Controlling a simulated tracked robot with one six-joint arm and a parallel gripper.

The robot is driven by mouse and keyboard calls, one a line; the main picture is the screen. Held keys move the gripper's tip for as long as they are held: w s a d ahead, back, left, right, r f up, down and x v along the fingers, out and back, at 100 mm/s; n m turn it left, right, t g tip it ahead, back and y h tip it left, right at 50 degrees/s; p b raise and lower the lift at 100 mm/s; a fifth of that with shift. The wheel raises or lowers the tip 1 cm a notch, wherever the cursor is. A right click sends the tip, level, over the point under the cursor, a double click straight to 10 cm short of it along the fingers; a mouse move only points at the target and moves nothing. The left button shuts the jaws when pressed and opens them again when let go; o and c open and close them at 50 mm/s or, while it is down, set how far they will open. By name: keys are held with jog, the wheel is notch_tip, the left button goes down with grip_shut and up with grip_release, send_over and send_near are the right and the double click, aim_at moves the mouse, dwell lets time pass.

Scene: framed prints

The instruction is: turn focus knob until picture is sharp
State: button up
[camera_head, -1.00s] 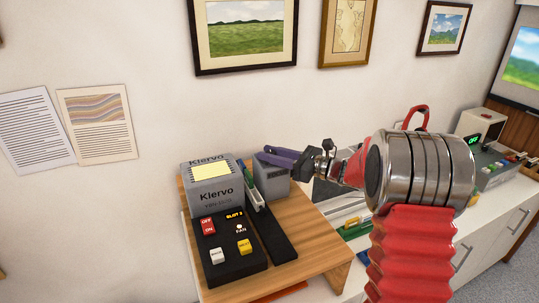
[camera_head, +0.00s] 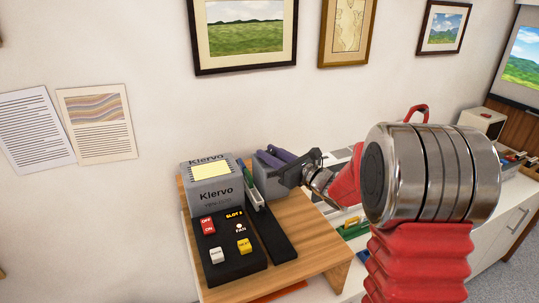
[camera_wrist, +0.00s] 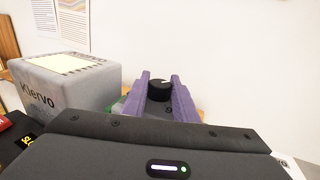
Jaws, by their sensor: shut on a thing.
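The grey Kiervo projector (camera_head: 215,195) stands on a wooden stand, with a yellow note on top. A smaller grey block (camera_head: 267,182) sits to its right. My gripper (camera_head: 275,156) has purple fingers over this block. In the wrist view the black focus knob (camera_wrist: 160,89) with a pale mark sits between the fingers (camera_wrist: 160,95), which are shut on it. The knob is hidden in the head view. The projected picture (camera_head: 524,58) at the right edge shows green hills under a blue sky, with fairly crisp outlines; part is cut off.
A black control panel (camera_head: 228,247) with red, white and yellow switches lies at the front of the wooden stand (camera_head: 300,255). A white counter (camera_head: 500,205) runs right. Framed prints (camera_head: 245,35) hang on the wall.

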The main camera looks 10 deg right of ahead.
jog(key=shift+r+m+t+h, duration=0.15)
jog(key=shift+m+t+h, duration=0.3)
jog(key=shift+h, duration=0.25)
jog(key=o, duration=1.1)
jog(key=shift+c, duration=0.2)
jog(key=v, duration=1.3)
jog(key=shift+s+d, duration=0.25)
jog(key=shift+s, duration=0.05)
